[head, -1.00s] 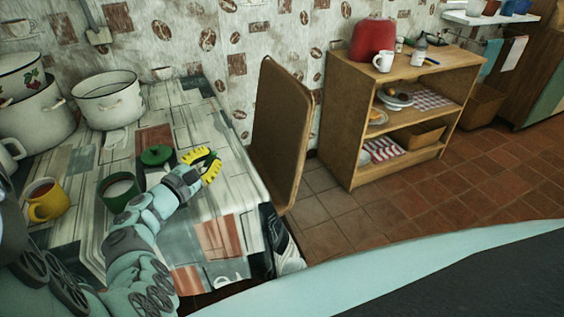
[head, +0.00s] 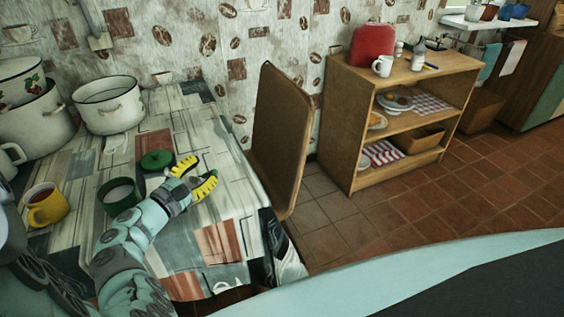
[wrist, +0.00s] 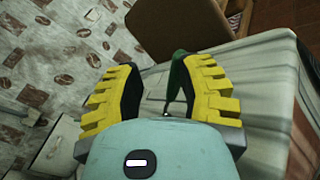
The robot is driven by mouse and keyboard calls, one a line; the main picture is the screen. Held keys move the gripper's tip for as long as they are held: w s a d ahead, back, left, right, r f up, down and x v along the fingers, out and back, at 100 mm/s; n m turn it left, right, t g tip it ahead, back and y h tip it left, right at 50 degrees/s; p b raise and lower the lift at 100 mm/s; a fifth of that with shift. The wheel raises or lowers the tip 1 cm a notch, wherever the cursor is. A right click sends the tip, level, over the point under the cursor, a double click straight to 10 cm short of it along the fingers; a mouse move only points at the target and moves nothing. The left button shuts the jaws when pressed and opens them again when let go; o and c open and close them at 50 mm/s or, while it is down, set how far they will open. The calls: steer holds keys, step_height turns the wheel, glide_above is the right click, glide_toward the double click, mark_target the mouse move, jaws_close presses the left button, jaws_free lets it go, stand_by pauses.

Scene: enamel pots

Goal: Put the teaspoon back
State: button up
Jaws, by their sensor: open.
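I cannot make out the teaspoon for certain in either view. My gripper (head: 202,168) is open, with its yellow fingers apart above the table, just right of a green lid (head: 157,160). In the wrist view my gripper (wrist: 160,66) shows a thin dark shape (wrist: 175,95) between its fingers, near the right one; I cannot tell what it is. A green mug (head: 121,194) with pale contents stands left of my wrist. A yellow mug (head: 46,206) with dark red contents stands farther left.
White enamel pots (head: 108,106) stand at the table's back left. A brown chair (head: 280,140) stands against the table's right side. A wooden shelf unit (head: 345,130) beyond carries a red container (head: 372,45) and a white mug (head: 382,67). The table's front right is clear.

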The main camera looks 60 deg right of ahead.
steer(key=a, duration=0.9)
steer(key=shift+s+a, duration=0.15)
steer(key=shift+s, duration=0.15)
